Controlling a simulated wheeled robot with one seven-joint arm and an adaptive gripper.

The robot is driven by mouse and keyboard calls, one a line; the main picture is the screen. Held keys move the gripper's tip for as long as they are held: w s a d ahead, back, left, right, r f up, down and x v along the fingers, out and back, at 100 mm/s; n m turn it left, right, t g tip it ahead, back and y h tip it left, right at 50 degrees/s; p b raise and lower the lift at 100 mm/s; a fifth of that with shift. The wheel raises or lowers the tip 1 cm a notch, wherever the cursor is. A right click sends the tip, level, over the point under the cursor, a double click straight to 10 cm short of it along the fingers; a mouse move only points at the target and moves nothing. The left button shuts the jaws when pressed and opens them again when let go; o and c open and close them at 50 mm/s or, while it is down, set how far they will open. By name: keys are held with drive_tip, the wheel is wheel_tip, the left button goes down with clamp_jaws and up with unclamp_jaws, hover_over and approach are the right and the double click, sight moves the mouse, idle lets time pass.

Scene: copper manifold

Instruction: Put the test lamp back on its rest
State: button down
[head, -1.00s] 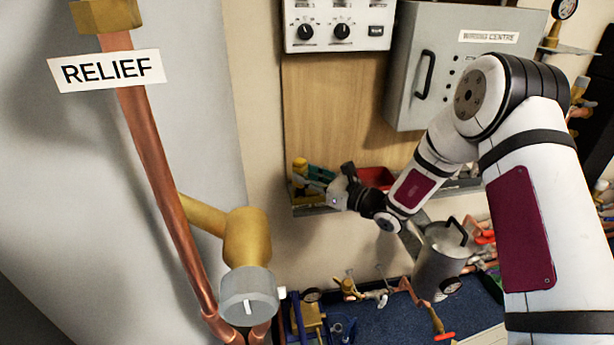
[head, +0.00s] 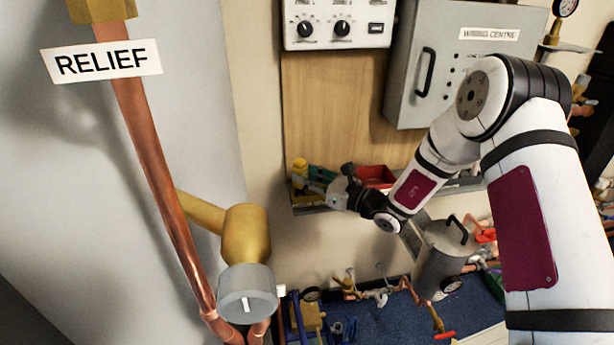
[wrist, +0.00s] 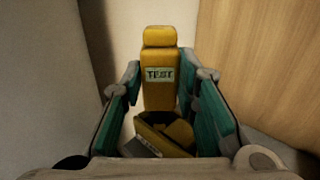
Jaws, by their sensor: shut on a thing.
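The test lamp (wrist: 160,88) is a yellow block with a narrower top and a pale label reading "TEST". It stands upright between the green-padded fingers of my gripper (wrist: 158,88) in the wrist view. My gripper is shut on it. In the head view, the lamp (head: 299,166) shows as a small yellow shape at the left end of a shelf, beside my gripper (head: 314,178). A darker yellow, hollow-looking piece (wrist: 165,140) lies below the lamp in the wrist view. I cannot tell whether it is the rest, or whether the lamp touches it.
The narrow shelf (head: 310,210) runs along the wooden panel (head: 335,110). A red bin (head: 374,175) stands on it, right of my gripper. A grey wall and the relief pipe (head: 150,150) are to the left. A metal canister (head: 440,262) is below right.

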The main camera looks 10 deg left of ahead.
drive_tip(key=shift+f+b, duration=0.4)
drive_tip(key=shift+f, duration=0.3)
drive_tip(key=c, duration=1.2)
unclamp_jaws()
drive_tip(key=v, duration=1.2)
drive_tip(key=shift+f, duration=0.1)
